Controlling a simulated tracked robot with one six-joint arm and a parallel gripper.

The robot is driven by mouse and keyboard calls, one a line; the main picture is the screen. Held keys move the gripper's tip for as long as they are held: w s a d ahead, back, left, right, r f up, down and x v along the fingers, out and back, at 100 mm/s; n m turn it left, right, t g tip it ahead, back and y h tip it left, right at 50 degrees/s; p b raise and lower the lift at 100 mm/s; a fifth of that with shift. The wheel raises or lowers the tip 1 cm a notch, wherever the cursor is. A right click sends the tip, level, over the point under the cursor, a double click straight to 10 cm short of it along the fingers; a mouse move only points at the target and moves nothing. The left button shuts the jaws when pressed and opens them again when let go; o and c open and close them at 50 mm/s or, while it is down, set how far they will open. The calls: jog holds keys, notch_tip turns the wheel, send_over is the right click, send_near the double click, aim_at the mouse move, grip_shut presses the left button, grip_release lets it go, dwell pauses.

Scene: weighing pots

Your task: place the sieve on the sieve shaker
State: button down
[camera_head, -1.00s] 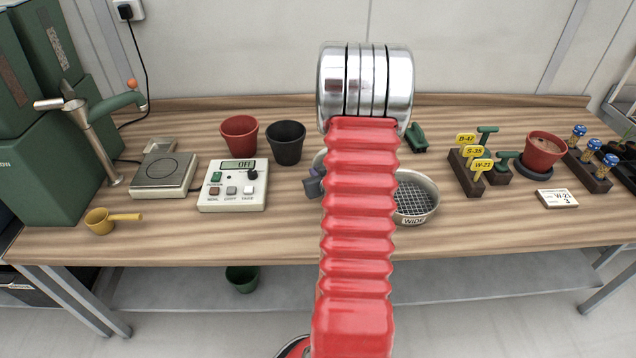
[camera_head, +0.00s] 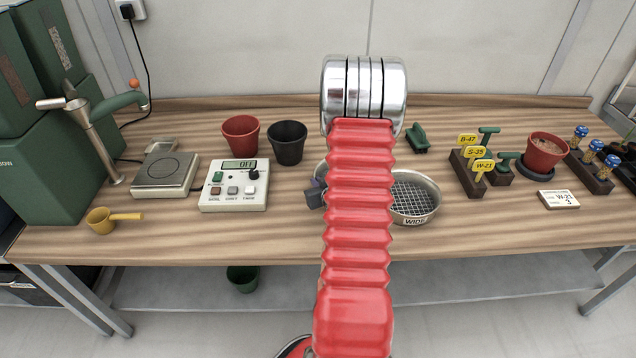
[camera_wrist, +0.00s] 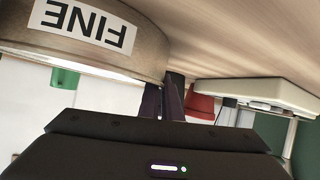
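A round metal sieve labelled FINE (camera_wrist: 85,28) fills the upper left of the wrist view, which is upside down. In the head view only a bit of a pale metal rim shows left of my red arm; the rest is hidden. My gripper (camera_wrist: 164,100) has its dark fingers close together on either side of the sieve's wall and looks shut on it. In the head view the gripper (camera_head: 315,195) is mostly hidden by my arm. A second sieve, labelled WIDE (camera_head: 425,212), stands on the bench right of the arm. I cannot make out a sieve shaker.
A control box reading OFF (camera_head: 233,188) and a scale (camera_head: 165,172) stand left. A red pot (camera_head: 240,137) and a black pot (camera_head: 287,143) stand behind. Tag holders (camera_head: 467,175), a filled red pot (camera_head: 544,152) and a card (camera_head: 558,199) are right. The front left-centre bench is clear.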

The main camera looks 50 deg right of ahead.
jog(key=c, duration=2)
grip_release()
jog(key=shift+s, duration=0.1)
jog(key=v, duration=1.2)
